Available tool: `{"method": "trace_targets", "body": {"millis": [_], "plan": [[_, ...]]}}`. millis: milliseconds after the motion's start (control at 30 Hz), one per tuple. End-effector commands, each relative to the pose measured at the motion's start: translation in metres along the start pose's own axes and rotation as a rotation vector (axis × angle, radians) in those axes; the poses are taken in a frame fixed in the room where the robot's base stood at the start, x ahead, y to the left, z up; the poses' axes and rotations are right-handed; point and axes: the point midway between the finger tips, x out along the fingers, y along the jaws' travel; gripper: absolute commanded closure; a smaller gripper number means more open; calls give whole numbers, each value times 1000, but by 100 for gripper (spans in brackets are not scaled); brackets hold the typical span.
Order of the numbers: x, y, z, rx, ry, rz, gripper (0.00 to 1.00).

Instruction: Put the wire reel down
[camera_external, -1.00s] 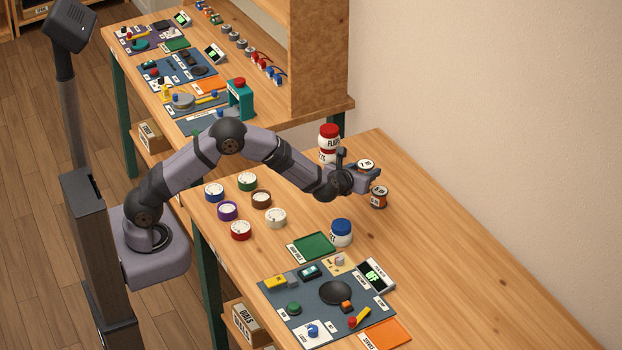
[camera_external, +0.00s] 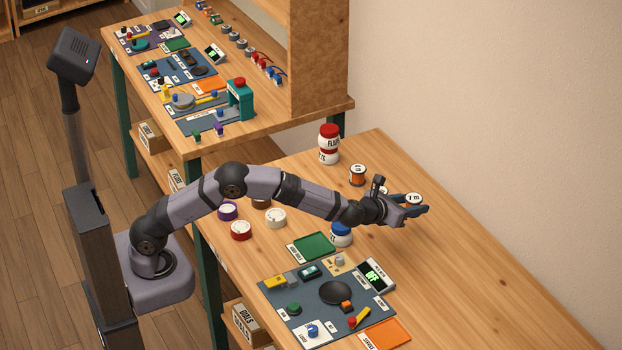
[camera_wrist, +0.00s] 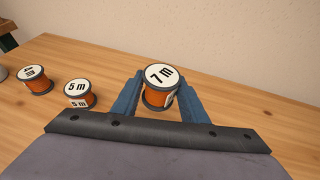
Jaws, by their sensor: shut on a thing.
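The wire reel (camera_wrist: 158,95) has orange wire, black rims and a white top marked "7 m". It is upright between the blue fingers of my gripper (camera_wrist: 158,100), which is shut on it. In the external view my gripper (camera_external: 413,207) reaches out over the right part of the near table, and the reel's white top (camera_external: 413,198) shows between the fingers. Its lower part is hidden there, so I cannot tell whether it touches the table.
A "5 m" reel (camera_wrist: 79,95) and another orange reel (camera_wrist: 37,80) stand left of my gripper in the wrist view. A blue-lidded jar (camera_external: 341,238) is partly behind my arm. The table right of the gripper is clear.

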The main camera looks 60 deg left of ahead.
Motion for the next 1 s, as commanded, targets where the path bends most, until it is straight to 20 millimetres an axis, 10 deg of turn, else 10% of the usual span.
{"method": "trace_targets", "body": {"millis": [1000], "plan": [[32,0,-78,-1,-1,1,85]]}}
